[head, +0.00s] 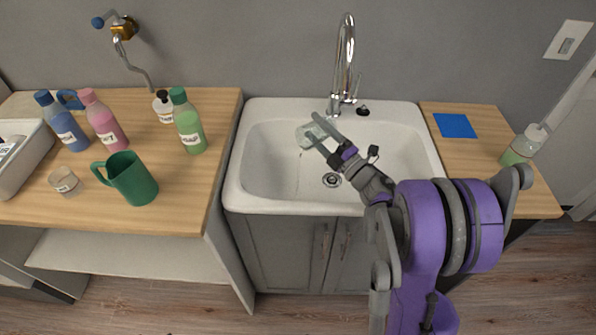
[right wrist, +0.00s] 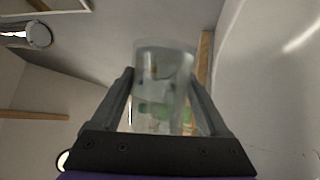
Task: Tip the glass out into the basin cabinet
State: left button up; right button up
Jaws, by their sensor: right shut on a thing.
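My right gripper (head: 322,131) is shut on the clear glass (head: 304,137) and holds it over the white bowl of the basin cabinet (head: 236,185). The glass looks tipped over, with a faint thin streak below it in the bowl; I cannot tell whether that is liquid. In the right wrist view the glass (right wrist: 163,62) sits between the two fingers of the gripper (right wrist: 161,88), see-through and slightly blurred; its contents cannot be made out. The drain (head: 332,180) lies in the bowl to the lower right of the glass. My left gripper is not in view.
A chrome faucet (head: 345,65) stands behind the bowl. The left counter (head: 185,215) holds several bottles, a green jug (head: 133,180) and a small cup (head: 64,181). The right counter holds a blue square (head: 455,125) and a green-filled bottle (head: 524,145).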

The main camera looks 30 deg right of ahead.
jog(key=shift+a+r+n, duration=0.25)
jog(key=shift+n, duration=0.35)
jog(key=shift+a+f+n+y, duration=0.1)
jog(key=shift+f+n+y, duration=0.15)
jog(key=shift+n+y, duration=0.25)
